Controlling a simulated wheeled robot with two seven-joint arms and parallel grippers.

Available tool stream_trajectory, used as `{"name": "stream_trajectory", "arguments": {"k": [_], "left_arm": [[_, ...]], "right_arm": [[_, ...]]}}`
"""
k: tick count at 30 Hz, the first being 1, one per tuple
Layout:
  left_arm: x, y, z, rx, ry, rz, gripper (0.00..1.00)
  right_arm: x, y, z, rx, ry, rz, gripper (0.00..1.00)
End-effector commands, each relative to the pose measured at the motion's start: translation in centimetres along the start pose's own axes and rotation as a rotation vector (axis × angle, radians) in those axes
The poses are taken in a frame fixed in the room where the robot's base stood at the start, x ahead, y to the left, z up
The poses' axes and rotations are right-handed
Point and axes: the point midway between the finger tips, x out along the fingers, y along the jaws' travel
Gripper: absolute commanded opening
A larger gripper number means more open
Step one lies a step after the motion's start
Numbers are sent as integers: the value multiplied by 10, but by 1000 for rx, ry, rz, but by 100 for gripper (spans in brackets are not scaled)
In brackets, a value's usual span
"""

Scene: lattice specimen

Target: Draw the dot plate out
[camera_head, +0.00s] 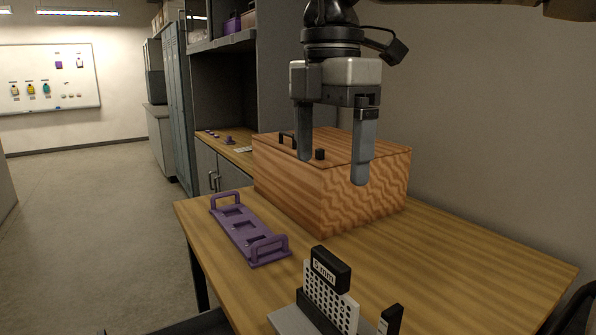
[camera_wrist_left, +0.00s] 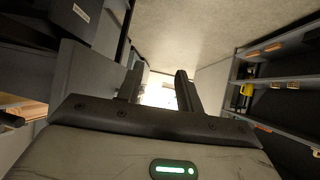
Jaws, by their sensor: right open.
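The dot plate (camera_head: 325,295) stands upright at the front of the table in the head view. It is pale with rows of dark dots and has a black labelled grip (camera_head: 330,268) on top. Its lower part meets a grey base (camera_head: 291,319) that the bottom edge of the picture cuts off. My right gripper (camera_head: 332,170) points down with its fingers apart and empty. It appears above and behind the plate, in front of the wooden box. My left gripper (camera_wrist_left: 159,88) shows in the left wrist view, fingers apart with nothing between them.
A wooden box (camera_head: 370,190) with dark fittings stands at the back of the table (camera_head: 450,255). A purple tray (camera_head: 243,232) with two handles lies at the left. Another black-gripped piece (camera_head: 390,320) stands right of the dot plate, cut off. The table's right side is clear.

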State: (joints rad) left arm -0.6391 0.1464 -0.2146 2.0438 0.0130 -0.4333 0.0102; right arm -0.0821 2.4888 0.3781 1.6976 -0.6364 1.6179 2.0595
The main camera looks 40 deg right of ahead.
Motion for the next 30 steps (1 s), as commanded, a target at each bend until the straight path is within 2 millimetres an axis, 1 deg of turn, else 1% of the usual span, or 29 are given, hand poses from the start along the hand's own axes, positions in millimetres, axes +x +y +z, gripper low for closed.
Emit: {"name": "stream_trajectory", "arguments": {"k": [4, 8, 14, 24, 30], "left_arm": [[-3, 2, 8, -4, -17, 2, 36], [-6, 4, 16, -7, -35, 5, 36], [-6, 4, 17, -7, -37, 5, 36], [-5, 3, 8, -3, -22, 4, 36], [-5, 2, 5, -2, -15, 3, 36]], "right_arm": [[4, 0, 0, -1, 1, -1, 89], [19, 0, 0, -1, 2, -3, 89], [58, -1, 0, -4, 4, -4, 89], [123, -1, 0, -2, 3, -4, 89], [149, 0, 0, 0, 2, -2, 89]]}}
